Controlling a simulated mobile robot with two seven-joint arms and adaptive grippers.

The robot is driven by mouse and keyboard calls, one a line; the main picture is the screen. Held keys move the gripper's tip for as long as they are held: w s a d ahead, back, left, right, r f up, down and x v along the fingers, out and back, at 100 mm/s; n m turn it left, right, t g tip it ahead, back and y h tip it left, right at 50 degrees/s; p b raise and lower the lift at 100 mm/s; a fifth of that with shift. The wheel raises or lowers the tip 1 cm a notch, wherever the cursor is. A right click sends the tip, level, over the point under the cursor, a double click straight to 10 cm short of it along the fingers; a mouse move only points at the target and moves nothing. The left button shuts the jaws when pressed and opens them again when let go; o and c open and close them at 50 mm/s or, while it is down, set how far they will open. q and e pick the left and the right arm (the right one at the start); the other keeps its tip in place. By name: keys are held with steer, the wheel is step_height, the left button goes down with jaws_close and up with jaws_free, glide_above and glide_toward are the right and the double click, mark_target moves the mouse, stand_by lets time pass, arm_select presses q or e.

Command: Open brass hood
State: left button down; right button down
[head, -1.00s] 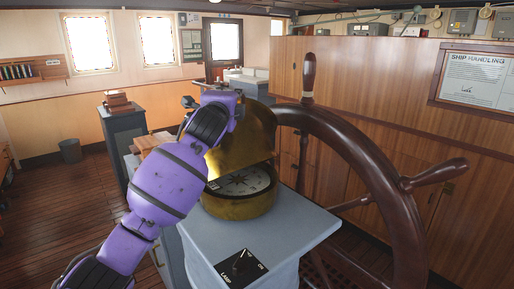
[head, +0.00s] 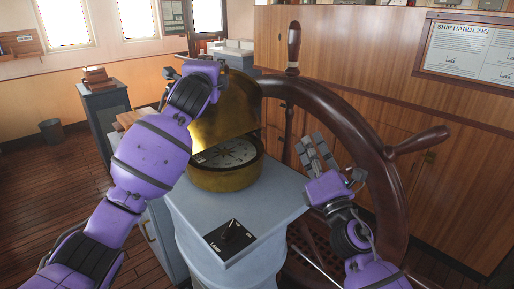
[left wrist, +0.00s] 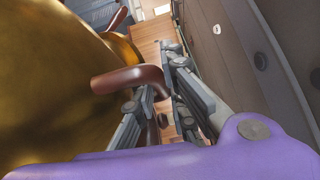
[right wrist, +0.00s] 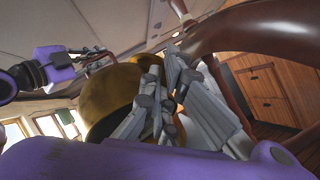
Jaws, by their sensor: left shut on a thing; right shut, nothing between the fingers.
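The brass hood (head: 238,108) stands tilted up over the compass (head: 226,160) on the grey binnacle, and the compass card shows below its front edge. In the left wrist view the hood's curved brass side (left wrist: 50,80) fills the left, with a brown handle (left wrist: 130,80) sticking out. My left gripper (left wrist: 158,92) is shut on this handle; in the head view my arm hides part of the hood's left side. My right gripper (head: 316,150) is shut and empty, raised right of the compass, in front of the wheel. The right wrist view shows the hood (right wrist: 112,90) beyond its fingers.
The large wooden ship's wheel (head: 345,115) stands close behind and right of the binnacle, its spokes near my right arm. A lamp switch plate (head: 230,237) is on the binnacle's front top. A grey cabinet (head: 106,115) stands at left, with open floor before it.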

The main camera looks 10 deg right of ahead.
arm_select(q)
steer(key=shift+f, duration=0.1)
arm_select(e)
steer(key=w+a+f+n+g+y, duration=0.1)
steer(key=a+f+n+g+y, duration=0.6)
steer(key=n, duration=0.7)
steer(key=shift+t+y, duration=0.3)
steer(key=shift+t, duration=0.1)
steer(key=x, duration=1)
steer(key=shift+d+r, duration=0.15)
steer(key=shift+r, duration=0.25)
